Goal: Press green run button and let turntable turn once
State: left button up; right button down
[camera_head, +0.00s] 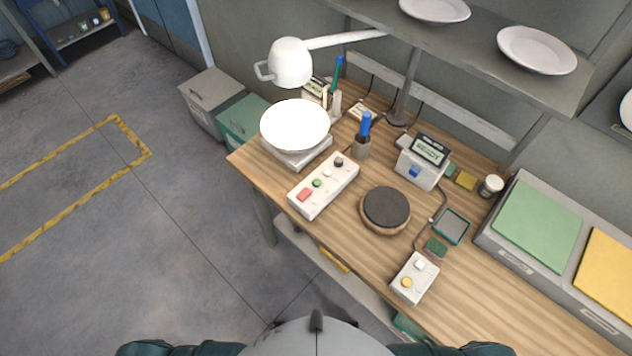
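A white control box (324,185) lies on the wooden workbench, left of its middle. On its top sit a red button (304,195), a green button (317,183), a pale button (327,172) and a dark knob (338,162) in a row. To its right is the turntable (387,206), a dark round disc on a wooden base with nothing on it. A white plate (295,124) rests on a pale boxy stand (300,154) at the bench's left end. Neither gripper shows; only parts of my body and upper arms are at the bottom edge.
A display unit (421,167) with a blue button stands behind the turntable; a small two-button box (414,278) lies in front. A pen cup (361,147) and a lamp (291,63) stand behind the control box. A grey tray (486,234) fills the right side.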

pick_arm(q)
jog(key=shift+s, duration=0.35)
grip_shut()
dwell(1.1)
